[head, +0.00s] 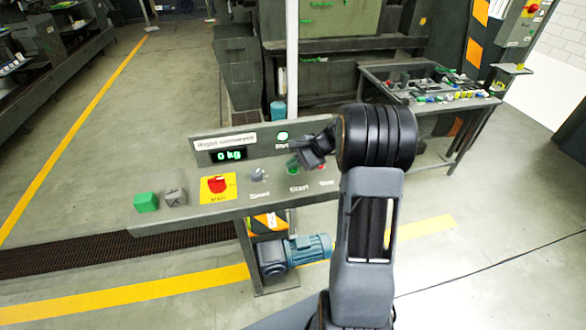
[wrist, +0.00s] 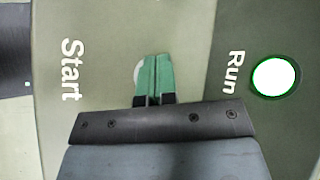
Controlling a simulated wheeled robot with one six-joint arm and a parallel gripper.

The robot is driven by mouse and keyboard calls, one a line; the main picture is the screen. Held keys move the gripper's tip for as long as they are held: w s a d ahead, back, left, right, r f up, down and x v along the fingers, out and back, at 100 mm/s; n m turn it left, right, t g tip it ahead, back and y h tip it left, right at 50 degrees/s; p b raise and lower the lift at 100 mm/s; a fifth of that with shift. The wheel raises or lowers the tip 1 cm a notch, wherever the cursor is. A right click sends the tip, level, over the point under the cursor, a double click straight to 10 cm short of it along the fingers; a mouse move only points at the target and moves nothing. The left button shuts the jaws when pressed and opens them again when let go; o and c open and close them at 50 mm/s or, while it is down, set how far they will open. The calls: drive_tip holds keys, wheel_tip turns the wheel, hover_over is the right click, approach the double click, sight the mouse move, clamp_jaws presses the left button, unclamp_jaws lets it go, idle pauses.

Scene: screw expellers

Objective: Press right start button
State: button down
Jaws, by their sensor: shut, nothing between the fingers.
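The control panel (head: 235,204) has a sloped face with a sign that seems to read "Right conveyor". My gripper (head: 294,164) is over the Start position, above the "Start" label (head: 299,189). In the wrist view, my gripper's green fingers (wrist: 154,76) are together with nothing between them, between the "Start" label (wrist: 71,69) and the "Run" label (wrist: 234,72). A pale round edge shows beside the fingertips; the start button itself is mostly hidden behind them. I cannot tell whether they touch it. The Run lamp (head: 283,135) is lit; it also shows in the wrist view (wrist: 275,77).
A red stop button on a yellow plate (head: 217,186) and a grey knob (head: 259,174) are left of Start. A green cube (head: 146,202) and a grey cube (head: 175,197) lie at the panel's left end. The display (head: 229,155) reads 0 kg. A cluttered table (head: 400,92) stands behind.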

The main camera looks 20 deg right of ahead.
sight(293, 170)
drive_tip(key=shift+r, duration=0.6)
drive_tip(key=shift+r+p, duration=0.15)
drive_tip(key=shift+p, duration=0.2)
drive_tip(key=shift+r+p, duration=1.75)
drive_tip(key=shift+r, duration=0.65)
